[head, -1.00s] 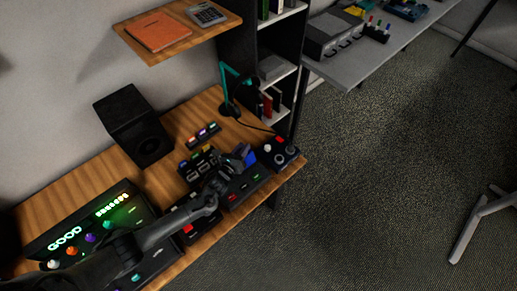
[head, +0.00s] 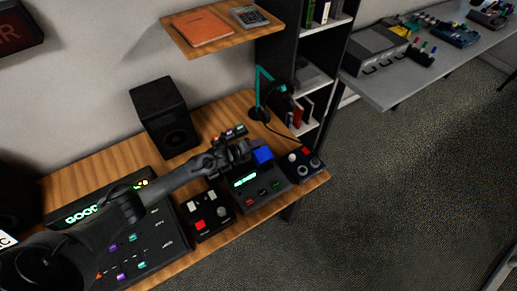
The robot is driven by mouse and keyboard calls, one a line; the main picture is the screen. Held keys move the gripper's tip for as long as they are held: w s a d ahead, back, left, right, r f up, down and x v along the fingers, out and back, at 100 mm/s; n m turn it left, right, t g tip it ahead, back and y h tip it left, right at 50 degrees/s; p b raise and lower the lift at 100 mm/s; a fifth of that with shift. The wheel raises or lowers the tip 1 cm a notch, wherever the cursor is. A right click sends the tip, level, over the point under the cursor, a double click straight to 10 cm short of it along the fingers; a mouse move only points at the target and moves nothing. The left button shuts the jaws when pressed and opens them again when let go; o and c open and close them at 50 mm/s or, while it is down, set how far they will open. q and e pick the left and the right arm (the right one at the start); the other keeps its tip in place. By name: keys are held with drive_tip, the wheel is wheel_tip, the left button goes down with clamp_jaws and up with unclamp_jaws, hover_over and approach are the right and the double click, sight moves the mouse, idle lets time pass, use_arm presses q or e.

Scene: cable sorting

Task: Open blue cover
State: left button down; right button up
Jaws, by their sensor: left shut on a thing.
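The blue cover (head: 263,155) stands raised at the back edge of a dark box (head: 262,200) with a lit green display (head: 244,180) and small coloured buttons. My left arm comes in from the left across the desk. My left gripper (head: 248,151) is at the left side of the blue cover, shut on it; the fingers are dark and small, so the exact contact is hard to see. My right gripper is not in view.
Left of the box is a panel with a red button (head: 201,225), then a large console (head: 150,250) partly behind my arm. A joystick box (head: 305,164) stands to the right. A black speaker (head: 165,118) and a teal lamp (head: 263,90) stand behind.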

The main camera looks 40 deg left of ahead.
use_arm(q)
drive_tip(key=shift+w+a+f+n+b, duration=0.15)
drive_tip(key=shift+a+f+n+b, duration=0.15)
drive_tip(key=shift+a+f+b, duration=0.4)
drive_tip(key=shift+d, duration=0.1)
drive_tip(key=c, duration=1.1)
unclamp_jaws()
drive_tip(key=shift+r, duration=0.1)
drive_tip(key=p+v, duration=0.2)
drive_tip(key=v, duration=0.8)
drive_tip(key=shift+s, duration=0.25)
